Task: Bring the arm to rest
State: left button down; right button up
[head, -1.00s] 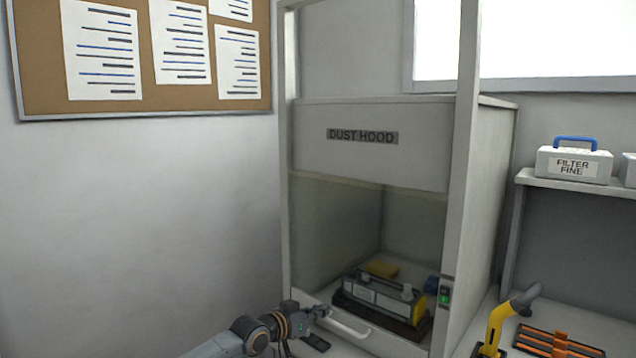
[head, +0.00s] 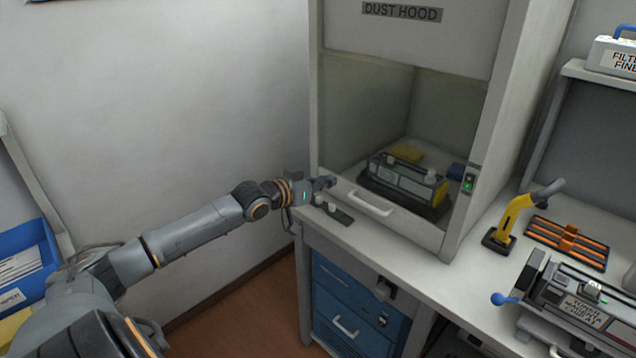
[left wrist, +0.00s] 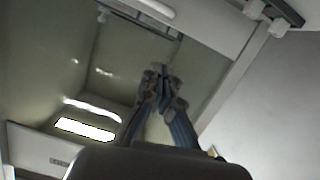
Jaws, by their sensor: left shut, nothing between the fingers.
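My left arm (head: 190,235) comes in from the left in the head view and stretches out toward the dust hood. My left gripper (head: 330,182) is beside the hood's front left corner, above the bench edge and left of the white sash handle. It also shows in the left wrist view (left wrist: 163,85), with its fingers together and nothing between them. The dust hood (head: 400,45) stands open at the front. Inside it lies a toner cartridge (head: 400,180) on a dark tray, with a yellow pad (head: 407,153) behind. My right gripper is not in view.
The white handle (head: 367,203) is close to the gripper. A small dark item (head: 338,215) lies on the bench below it. To the right are a yellow lever tool (head: 512,215), an orange rack (head: 568,240) and another cartridge unit (head: 575,295). A blue bin (head: 30,262) is at far left.

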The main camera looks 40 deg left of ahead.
pick_arm(q)
jog(key=shift+v, duration=1.45)
jog(key=s+a+f+n+g+y, duration=0.1)
jog(key=s+a+f+y, duration=0.15)
jog(key=f, duration=0.65)
jog(key=s+a+f+n+g+y, duration=0.15)
jog(key=a+f, duration=0.25)
jog(key=f, duration=0.6)
jog(key=s+d+f+g, duration=0.1)
jog(key=s+f+g, duration=0.1)
jog(key=s+f, duration=0.65)
jog(key=s+d+f+g, duration=0.2)
jog(key=s+f, duration=0.2)
jog(key=f, duration=0.9)
jog(key=s+d+f+m+g, duration=0.1)
jog(key=s+d+f+g, duration=0.1)
jog(key=s+d+f, duration=0.6)
jog(key=s+d+f+m+g+h, duration=0.1)
jog(key=s+d+f+m+g, duration=0.1)
jog(key=s+d+f, duration=0.6)
jog(key=s+d+f+m+g+h, duration=0.1)
jog(key=s+d+f, duration=0.7)
jog(key=s, duration=1)
jog(key=d+m+g, duration=0.1)
jog(key=d+g, duration=0.1)
jog(key=shift+g, duration=0.35)
